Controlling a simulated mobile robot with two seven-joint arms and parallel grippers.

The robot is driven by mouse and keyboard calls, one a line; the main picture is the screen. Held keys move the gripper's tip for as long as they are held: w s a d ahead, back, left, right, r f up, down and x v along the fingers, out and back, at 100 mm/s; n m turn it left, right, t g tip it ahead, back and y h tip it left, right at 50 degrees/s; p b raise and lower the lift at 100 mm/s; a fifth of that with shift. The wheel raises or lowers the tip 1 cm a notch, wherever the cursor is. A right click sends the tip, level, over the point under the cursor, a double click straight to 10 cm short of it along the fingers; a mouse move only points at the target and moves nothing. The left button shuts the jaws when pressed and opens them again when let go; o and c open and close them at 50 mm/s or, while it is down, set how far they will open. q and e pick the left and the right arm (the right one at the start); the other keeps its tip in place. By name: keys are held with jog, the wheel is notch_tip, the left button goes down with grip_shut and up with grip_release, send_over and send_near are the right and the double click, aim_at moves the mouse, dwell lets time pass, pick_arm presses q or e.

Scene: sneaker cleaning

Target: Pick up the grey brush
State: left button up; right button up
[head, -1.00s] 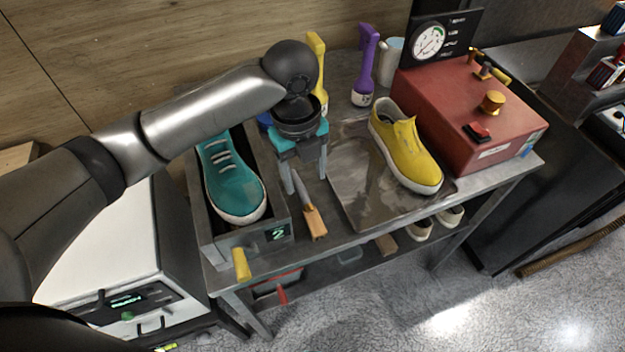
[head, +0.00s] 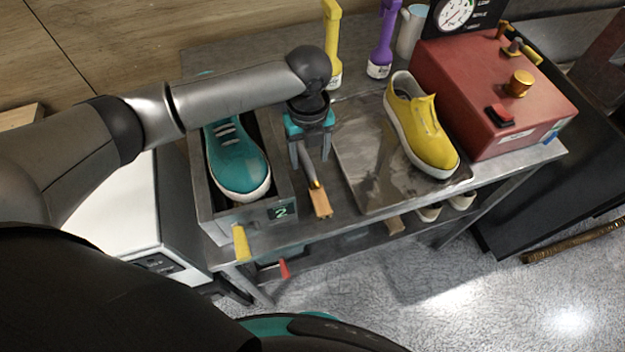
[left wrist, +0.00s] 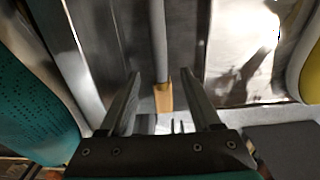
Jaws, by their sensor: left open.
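The grey brush (head: 309,170) lies on the metal table between the shoe box and the flat tray; its grey handle ends in a wooden block (head: 320,204). My left gripper (head: 311,160) points down over the handle, open, with one finger on each side of it in the picture. In the left wrist view the grey handle (left wrist: 158,45) runs between the open fingers (left wrist: 162,78), and the wooden block (left wrist: 164,98) shows between them. I cannot tell whether the fingers touch the brush. My right gripper is not in view.
A teal sneaker (head: 236,165) sits in a grey box (head: 240,219) to the left. A yellow sneaker (head: 425,130) stands on the metal tray (head: 365,165). A red machine (head: 475,85), a yellow bottle (head: 332,40) and a purple bottle (head: 382,45) stand behind.

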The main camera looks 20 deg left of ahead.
aim_at(310, 170)
pick_arm(q)
jog(key=f, duration=0.4)
jog(key=shift+s+d+f, duration=0.1)
jog(key=shift+s+f, duration=0.1)
jog(key=shift+f, duration=0.1)
grip_shut()
dwell(0.3)
